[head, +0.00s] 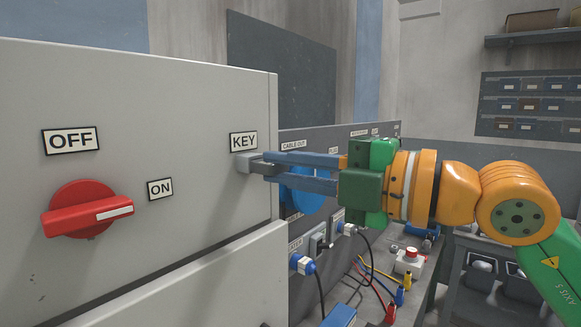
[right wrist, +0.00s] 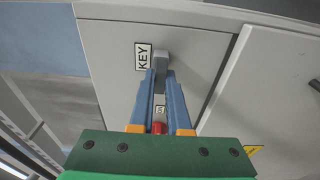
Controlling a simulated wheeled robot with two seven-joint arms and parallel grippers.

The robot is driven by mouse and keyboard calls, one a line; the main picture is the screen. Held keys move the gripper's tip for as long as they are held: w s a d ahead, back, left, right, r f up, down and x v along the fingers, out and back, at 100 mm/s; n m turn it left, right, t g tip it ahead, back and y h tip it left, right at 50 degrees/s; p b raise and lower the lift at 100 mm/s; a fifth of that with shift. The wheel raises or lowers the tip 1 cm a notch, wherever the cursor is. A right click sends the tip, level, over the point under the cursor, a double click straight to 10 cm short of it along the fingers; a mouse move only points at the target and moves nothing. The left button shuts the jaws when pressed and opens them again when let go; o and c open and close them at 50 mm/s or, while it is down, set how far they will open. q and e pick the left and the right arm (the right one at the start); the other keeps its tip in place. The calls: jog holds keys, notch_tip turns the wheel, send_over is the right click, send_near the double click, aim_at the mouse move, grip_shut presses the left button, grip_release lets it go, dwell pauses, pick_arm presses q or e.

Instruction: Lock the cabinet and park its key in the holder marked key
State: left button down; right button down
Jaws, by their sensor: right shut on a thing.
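The light grey cabinet (head: 180,110) fills the left of the head view. Its red rotary switch (head: 85,208) lies nearly level, its white line towards the right, below the OFF label and beside the ON label. The grey key holder (head: 246,163) sticks out of the panel just under the KEY label (head: 243,142). My right gripper (head: 266,170) is shut, its blue fingertips at the holder, on a small dark grey piece that looks like the key (head: 263,168); most of it is hidden. In the right wrist view the fingertips meet the holder (right wrist: 162,62). My left gripper is out of view.
Right of the cabinet, a dark socket panel (head: 350,160) carries plugs and cables over a bench. A red button box (head: 408,260) stands there. A lower cabinet panel (head: 200,285) lies under the upper one. Bin shelves are at the back right.

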jog(key=c, duration=0.8)
grip_release()
jog(key=shift+a, duration=0.1)
jog(key=b+v, duration=0.3)
jog(key=v, duration=0.4)
